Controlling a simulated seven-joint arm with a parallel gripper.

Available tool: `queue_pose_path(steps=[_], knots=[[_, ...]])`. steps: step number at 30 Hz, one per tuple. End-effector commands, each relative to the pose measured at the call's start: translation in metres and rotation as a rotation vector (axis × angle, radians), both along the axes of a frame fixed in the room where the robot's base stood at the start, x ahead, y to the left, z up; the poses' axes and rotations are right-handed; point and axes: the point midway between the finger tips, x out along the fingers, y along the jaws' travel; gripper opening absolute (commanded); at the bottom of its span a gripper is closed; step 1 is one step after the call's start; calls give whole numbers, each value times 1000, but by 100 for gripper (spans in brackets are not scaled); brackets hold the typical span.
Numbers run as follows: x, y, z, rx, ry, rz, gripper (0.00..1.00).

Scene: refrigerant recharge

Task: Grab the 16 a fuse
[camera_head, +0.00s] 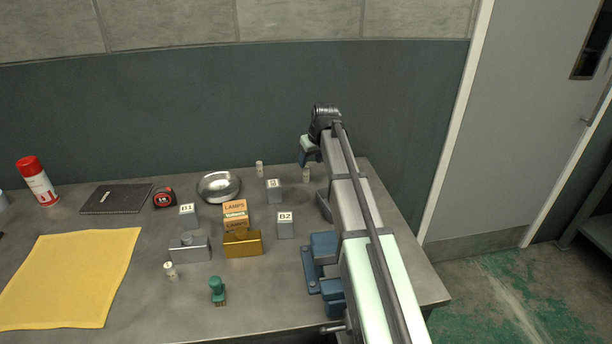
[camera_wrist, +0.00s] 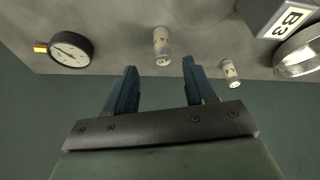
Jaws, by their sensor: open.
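Small pale cylindrical fuses stand on the bench; their ratings are too small to read, so I cannot tell which is the 16 A one. One fuse (camera_head: 306,176) stands just below my gripper (camera_head: 307,157). In the wrist view this fuse (camera_wrist: 161,45) lies ahead of the gap between the fingertips of my gripper (camera_wrist: 159,64), which is open and empty. A second fuse (camera_head: 260,169) stands to the left near the back edge; it also shows in the wrist view (camera_wrist: 229,74). A third fuse (camera_head: 170,271) stands near the front left.
Block B3 (camera_wrist: 285,20), a metal bowl (camera_head: 219,186) and a round gauge (camera_wrist: 70,49) are near the gripper. Block B2 (camera_head: 286,226), block B1 (camera_head: 188,217), lamp boxes (camera_head: 235,211) and a brass block (camera_head: 243,244) stand mid-bench. A yellow cloth (camera_head: 70,275) lies left. The wall is close behind.

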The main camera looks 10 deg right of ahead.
Motion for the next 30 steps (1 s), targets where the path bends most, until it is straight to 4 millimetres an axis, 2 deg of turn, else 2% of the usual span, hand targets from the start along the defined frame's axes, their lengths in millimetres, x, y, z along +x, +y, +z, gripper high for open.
queue_pose_path(steps=[4, 14, 24, 30], knots=[[8, 3, -18, 0, 1, 0, 54], [13, 6, -32, 0, 0, 0, 54], [29, 14, -67, 0, 0, 0, 54], [31, 15, -75, 1, -2, -1, 54]])
